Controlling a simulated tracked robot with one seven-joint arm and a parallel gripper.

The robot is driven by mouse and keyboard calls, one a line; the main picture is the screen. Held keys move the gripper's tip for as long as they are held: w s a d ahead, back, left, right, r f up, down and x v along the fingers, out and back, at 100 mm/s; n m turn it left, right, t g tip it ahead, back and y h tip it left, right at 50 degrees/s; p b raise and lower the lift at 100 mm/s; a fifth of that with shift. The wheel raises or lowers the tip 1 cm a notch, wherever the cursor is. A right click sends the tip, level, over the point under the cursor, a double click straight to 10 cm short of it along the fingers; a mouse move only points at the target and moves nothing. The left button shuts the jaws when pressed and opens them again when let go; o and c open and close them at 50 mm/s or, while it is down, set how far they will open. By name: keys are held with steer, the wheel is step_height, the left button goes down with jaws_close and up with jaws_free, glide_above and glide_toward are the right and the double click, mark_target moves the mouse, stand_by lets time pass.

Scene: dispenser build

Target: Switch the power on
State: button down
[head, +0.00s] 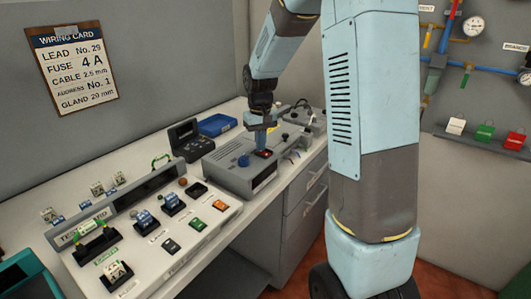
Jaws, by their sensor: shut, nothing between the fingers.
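A grey box-shaped unit (224,175) stands on the white bench in the head view. It has a blue knob (243,160) on its top. A small red part in a dark surround (264,153), which looks like a switch, sits to the right of the knob. My gripper (261,146) points down with its fingers shut and empty. Its tips are right at the red part and hide some of it. I cannot tell whether they touch it, or which way the switch is set.
A test board (190,255) with several small blocks lies at the front left. A blue tray (217,125) and a dark case (184,134) stand behind the unit. A wiring card (75,70) hangs on the wall. Wires and another grey device (308,119) are to the right.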

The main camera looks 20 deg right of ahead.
steer(key=shift+f, duration=0.3)
steer(key=shift+r, duration=3.5)
steer(key=s+r+t, duration=0.2)
steer(key=s+r, duration=0.3)
steer(key=s, duration=0.9)
steer(key=s+r+m+t, duration=0.1)
steer(key=s+r+t, duration=0.2)
steer(key=s, duration=1.1)
step_height(320, 180, up, 2)
steer(key=shift+s+d+r+t, duration=0.15)
steer(key=shift+s+d+t, duration=0.1)
steer(key=shift+t, duration=0.05)
